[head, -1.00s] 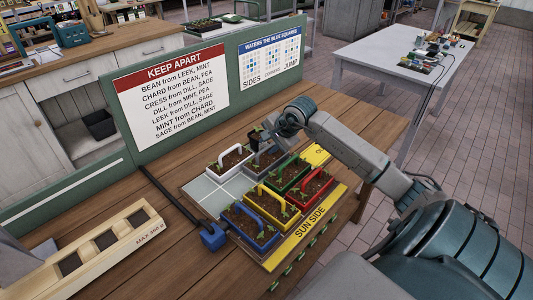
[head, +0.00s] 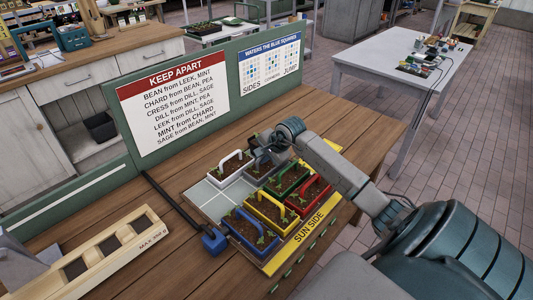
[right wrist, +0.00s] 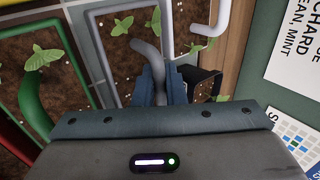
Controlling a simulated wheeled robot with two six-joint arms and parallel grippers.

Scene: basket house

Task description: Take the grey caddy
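In the right wrist view the curved grey handle (right wrist: 146,50) runs down between the blue fingers (right wrist: 162,84). The fingers are close around the handle, but I cannot tell whether they press on it. The caddy rests among its neighbours. My left gripper is not in view.
Green (head: 287,181), red (head: 308,196), yellow (head: 269,211) and blue (head: 250,232) caddies crowd close by. A green panel with a "KEEP APART" sign (head: 173,91) stands behind. A wooden rack (head: 108,252) is at left.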

